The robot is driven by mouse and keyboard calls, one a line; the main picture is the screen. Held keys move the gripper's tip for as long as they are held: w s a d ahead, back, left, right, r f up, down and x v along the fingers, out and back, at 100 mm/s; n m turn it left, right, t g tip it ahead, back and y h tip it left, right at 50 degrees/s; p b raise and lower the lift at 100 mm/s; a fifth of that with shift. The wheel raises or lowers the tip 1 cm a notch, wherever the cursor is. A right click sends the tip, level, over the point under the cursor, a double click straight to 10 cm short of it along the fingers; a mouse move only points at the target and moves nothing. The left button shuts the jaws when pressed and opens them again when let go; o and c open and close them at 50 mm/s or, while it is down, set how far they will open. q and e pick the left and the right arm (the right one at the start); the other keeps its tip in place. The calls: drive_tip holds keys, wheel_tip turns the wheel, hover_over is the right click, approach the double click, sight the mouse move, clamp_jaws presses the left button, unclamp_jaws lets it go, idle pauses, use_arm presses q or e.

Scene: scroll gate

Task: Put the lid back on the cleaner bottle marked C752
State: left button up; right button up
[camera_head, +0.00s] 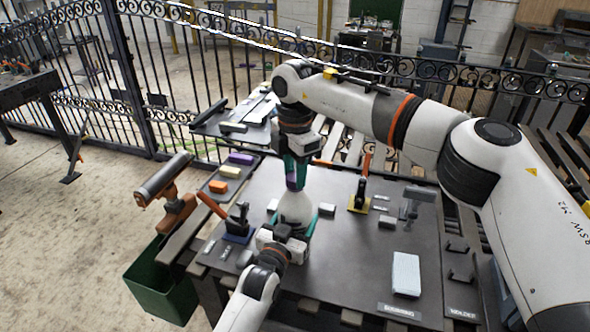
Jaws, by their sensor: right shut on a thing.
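My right gripper (296,174) points down over the table and is shut on a small purple piece, which looks like the lid (290,175). A white bottle (295,207) stands upright directly below it. The piece looks close above the bottle's top; I cannot tell whether they touch. My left gripper (292,222) comes in low from the front, with its teal fingers on either side of the bottle's body. I cannot tell whether those fingers press on it. The mark C752 is not readable, and the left gripper hides the bottle's lower part.
The dark table (340,260) holds a yellow-based clamp (358,196), a blue-based clamp (238,222), a pale blue block (406,273) and small grey pieces. A green bin (160,285) stands below. An iron fence runs behind.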

drive_tip(key=m, duration=1)
drive_tip(key=shift+m, duration=0.4)
drive_tip(key=o, duration=1)
wheel_tip(320, 180, up, 12)
use_arm(q)
drive_tip(key=o, duration=2)
drive_tip(key=shift+c, duration=0.2)
